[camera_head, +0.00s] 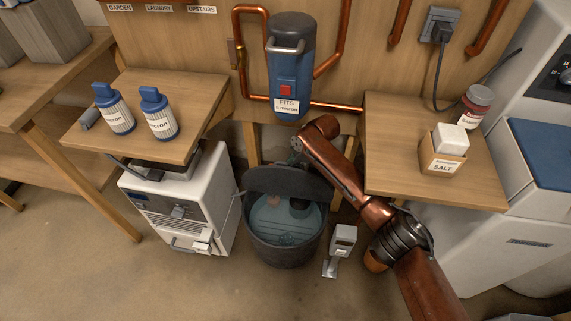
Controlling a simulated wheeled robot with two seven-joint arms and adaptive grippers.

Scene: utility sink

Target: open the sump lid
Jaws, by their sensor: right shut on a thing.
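The sump (284,252) is a dark round basin on the floor, below the blue filter housing. Its dark lid (284,181) stands tilted up at the back rim, so the basin is open at the front. Bluish water and some dark parts show inside. My right arm reaches in from the lower right. My right gripper (294,158) is at the lid's top edge and is shut on the lid. Its fingertips are small and partly hidden by my arm. My left gripper is not in view.
A blue filter housing (291,75) and copper pipes hang on the wall above. A white machine (182,205) stands left of the sump, a small grey post (341,242) right. Wooden shelves (389,140) flank it. The front floor is clear.

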